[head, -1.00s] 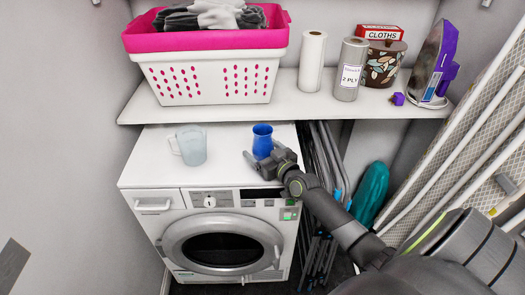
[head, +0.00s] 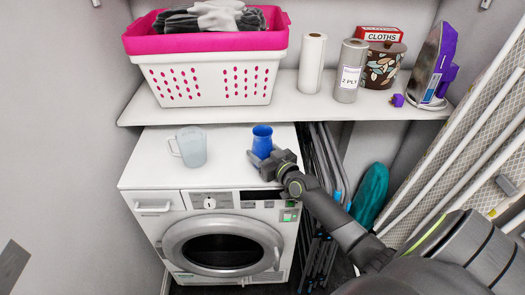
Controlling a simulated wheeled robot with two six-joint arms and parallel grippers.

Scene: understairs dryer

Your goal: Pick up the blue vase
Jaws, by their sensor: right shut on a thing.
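The blue vase (head: 262,140) is upright at the right part of the dryer's white top. My right gripper (head: 262,157) reaches in from the lower right and is shut on the lower part of the vase. The fingers hide part of the vase's lower body, and I cannot tell whether its base touches the top. My left gripper is out of view; only a dark grey piece shows at the lower left edge.
A clear jug (head: 190,147) stands left of the vase on the dryer (head: 140,172). The shelf (head: 300,108) above holds a basket (head: 208,78), paper rolls (head: 312,62), a patterned pot (head: 383,66) and an iron (head: 435,65). Folded racks (head: 325,165) stand right of the dryer.

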